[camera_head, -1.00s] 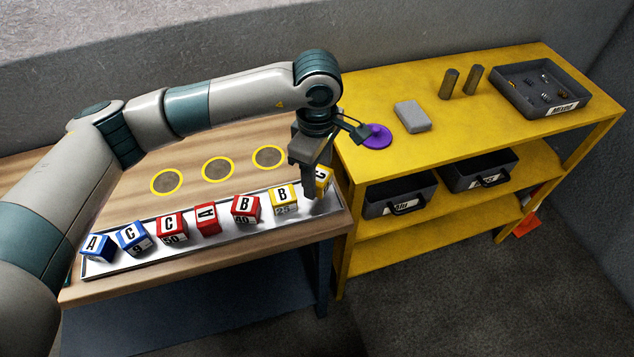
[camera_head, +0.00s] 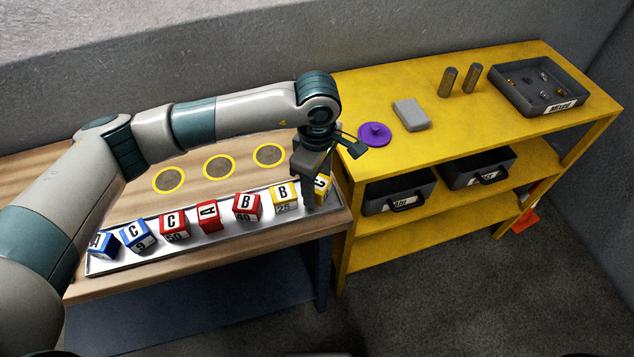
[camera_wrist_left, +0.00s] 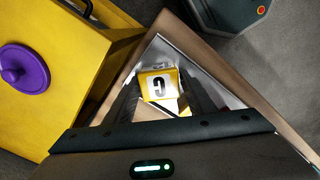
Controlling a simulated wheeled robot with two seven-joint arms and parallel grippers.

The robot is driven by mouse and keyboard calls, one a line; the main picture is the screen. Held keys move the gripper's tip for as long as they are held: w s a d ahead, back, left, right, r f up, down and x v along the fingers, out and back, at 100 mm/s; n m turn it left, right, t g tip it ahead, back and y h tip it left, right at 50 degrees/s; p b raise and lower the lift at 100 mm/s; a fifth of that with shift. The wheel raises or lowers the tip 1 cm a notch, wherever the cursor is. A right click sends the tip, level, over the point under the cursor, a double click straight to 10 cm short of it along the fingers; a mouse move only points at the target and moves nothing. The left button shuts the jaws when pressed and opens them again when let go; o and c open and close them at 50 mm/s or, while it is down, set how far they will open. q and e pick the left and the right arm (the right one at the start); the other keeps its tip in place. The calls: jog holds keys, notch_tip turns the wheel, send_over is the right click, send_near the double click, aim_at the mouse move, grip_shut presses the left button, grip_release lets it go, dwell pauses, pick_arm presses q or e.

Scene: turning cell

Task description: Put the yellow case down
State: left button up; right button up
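The yellow case (camera_head: 323,187), marked C, is at the right end of the metal tray (camera_head: 112,267) on the wooden table. It is partly hidden behind my left gripper (camera_head: 308,208) in the head view. In the left wrist view the yellow case (camera_wrist_left: 158,84) sits between the two fingers of my left gripper (camera_wrist_left: 160,95), which appear to be shut on it. It is at or very near the tray floor; contact underneath is hidden. My right gripper is in neither view.
Left of it in the tray stand a yellow B case (camera_head: 285,195), red cases (camera_head: 247,206) and blue cases (camera_head: 136,236). Yellow-ringed discs (camera_head: 219,167) lie behind. A yellow shelf (camera_head: 450,120) at the right holds a purple knobbed disc (camera_head: 374,134) and a grey block (camera_head: 411,114).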

aim_at(317, 182)
pick_arm(q)
jog(key=shift+r, duration=0.1)
jog(key=shift+r+p, duration=0.15)
jog(key=shift+p, duration=0.2)
jog(key=shift+r+b, duration=0.25)
jog(key=shift+b, duration=0.1)
notch_tip(317, 182, up, 11)
jog(key=b, duration=0.3)
jog(key=shift+r, duration=0.15)
jog(key=shift+r, duration=0.1)
